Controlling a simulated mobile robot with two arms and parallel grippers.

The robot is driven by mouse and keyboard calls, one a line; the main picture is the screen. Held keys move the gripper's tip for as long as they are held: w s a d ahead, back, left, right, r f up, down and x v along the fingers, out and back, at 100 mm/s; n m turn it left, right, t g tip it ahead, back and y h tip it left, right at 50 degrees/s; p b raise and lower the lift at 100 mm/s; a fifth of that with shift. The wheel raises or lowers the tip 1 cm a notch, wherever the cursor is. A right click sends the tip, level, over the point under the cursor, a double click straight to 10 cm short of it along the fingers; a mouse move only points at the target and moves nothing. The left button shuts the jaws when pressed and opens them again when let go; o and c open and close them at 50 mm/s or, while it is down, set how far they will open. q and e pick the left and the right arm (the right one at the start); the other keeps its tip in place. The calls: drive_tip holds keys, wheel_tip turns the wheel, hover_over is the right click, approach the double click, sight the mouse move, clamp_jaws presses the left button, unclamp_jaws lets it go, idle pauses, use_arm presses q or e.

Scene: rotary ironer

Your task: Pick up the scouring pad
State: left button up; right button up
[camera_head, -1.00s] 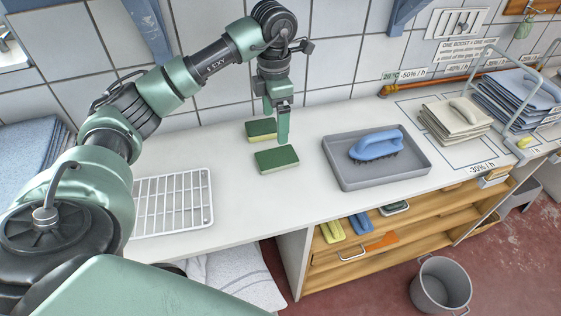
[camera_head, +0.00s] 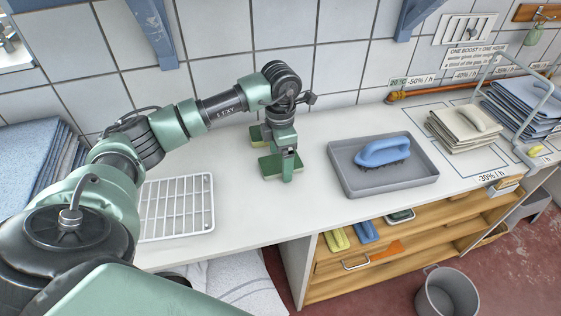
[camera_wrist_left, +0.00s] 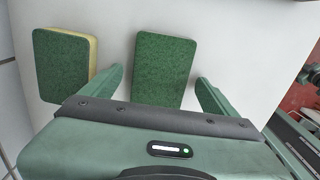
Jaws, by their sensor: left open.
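The all-green scouring pad (camera_head: 270,168) lies flat on the white counter, partly hidden by my left gripper (camera_head: 282,167) in the head view. In the left wrist view the pad (camera_wrist_left: 163,70) shows between the two open fingers of my left gripper (camera_wrist_left: 159,76), with a gap on each side. Behind it lies a similar green-topped sponge with a yellow body (camera_head: 257,136); in the left wrist view this sponge (camera_wrist_left: 62,65) is outside the fingers, at the left. My right gripper is not in view.
A white wire rack (camera_head: 178,208) lies left on the counter (camera_head: 250,215). A grey tray (camera_head: 410,187) holding a blue-handled brush (camera_head: 383,152) stands to the right. Folded cloths (camera_head: 466,132) lie farther right. The tiled wall is close behind.

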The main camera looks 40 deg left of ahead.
use_arm(q)
drive_tip(key=shift+f, duration=0.1)
drive_tip(key=c, duration=1.4)
wheel_tip(320, 180, up, 12)
drive_tip(key=b, duration=0.2)
wheel_tip(320, 180, up, 8)
drive_tip(key=p, duration=0.2)
hover_over(281, 162)
